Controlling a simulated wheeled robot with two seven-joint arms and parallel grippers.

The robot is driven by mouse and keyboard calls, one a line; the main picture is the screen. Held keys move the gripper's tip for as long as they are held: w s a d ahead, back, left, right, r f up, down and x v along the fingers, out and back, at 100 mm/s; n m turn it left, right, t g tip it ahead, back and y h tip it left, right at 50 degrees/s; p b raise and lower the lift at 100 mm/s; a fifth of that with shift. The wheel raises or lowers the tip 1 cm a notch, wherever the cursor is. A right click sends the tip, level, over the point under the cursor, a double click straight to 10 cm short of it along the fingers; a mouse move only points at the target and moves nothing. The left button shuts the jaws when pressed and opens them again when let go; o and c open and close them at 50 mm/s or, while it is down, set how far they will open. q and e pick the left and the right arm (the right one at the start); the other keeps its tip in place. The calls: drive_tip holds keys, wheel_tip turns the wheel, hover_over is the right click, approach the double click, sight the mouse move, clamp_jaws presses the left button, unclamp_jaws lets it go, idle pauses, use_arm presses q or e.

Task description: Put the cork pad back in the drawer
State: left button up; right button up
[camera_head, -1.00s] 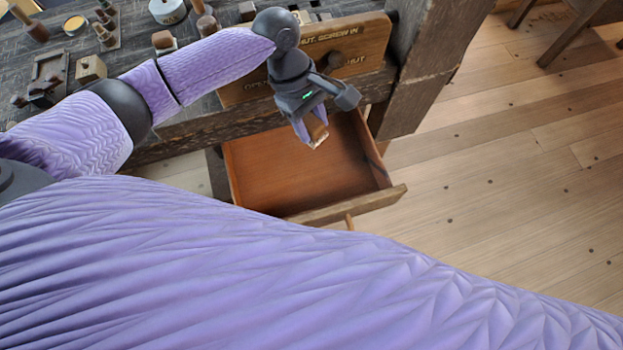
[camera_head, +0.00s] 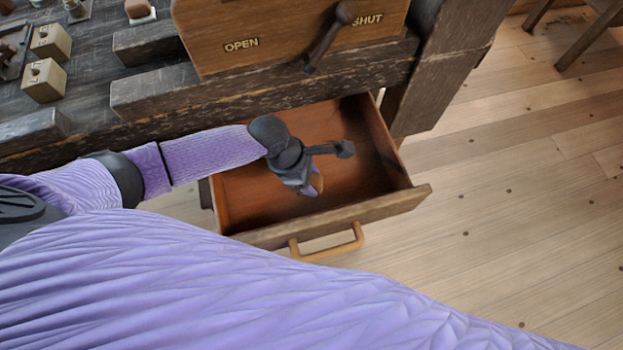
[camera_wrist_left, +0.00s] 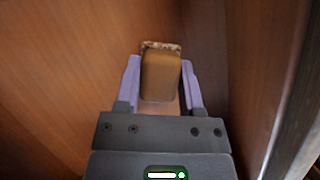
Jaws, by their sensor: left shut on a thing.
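The drawer (camera_head: 340,215) is pulled out under the bench, and its inside looks empty apart from my gripper. My left gripper (camera_head: 312,190) is down in the drawer's opening, near its front wall. In the left wrist view my left gripper (camera_wrist_left: 162,88) is shut on the cork pad (camera_wrist_left: 160,76), a tan block with a speckled pale end. Whether the pad touches the drawer floor I cannot tell. My right gripper is not in view.
Above the drawer stands a wooden panel (camera_head: 285,35) marked OPEN and SHUT, with a dark lever (camera_head: 330,40). Several wooden blocks (camera_head: 45,80) lie on the dark bench at the left. The drawer has a wooden handle (camera_head: 328,245). The plank floor at the right is clear.

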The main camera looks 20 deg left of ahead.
use_arm(q)
drive_tip(key=shift+r, duration=0.1)
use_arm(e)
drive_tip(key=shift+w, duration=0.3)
use_arm(q)
drive_tip(key=o, duration=0.8)
drive_tip(key=shift+o, duration=1.6)
drive_tip(key=p+v, duration=0.4)
drive_tip(key=v, duration=0.3)
drive_tip(key=shift+w+d+p, duration=0.1)
drive_tip(key=shift+d+p, duration=0.05)
drive_tip(key=shift+p, duration=0.2)
drive_tip(key=shift+p+v, duration=1.15)
drive_tip(key=shift+v, duration=1.4)
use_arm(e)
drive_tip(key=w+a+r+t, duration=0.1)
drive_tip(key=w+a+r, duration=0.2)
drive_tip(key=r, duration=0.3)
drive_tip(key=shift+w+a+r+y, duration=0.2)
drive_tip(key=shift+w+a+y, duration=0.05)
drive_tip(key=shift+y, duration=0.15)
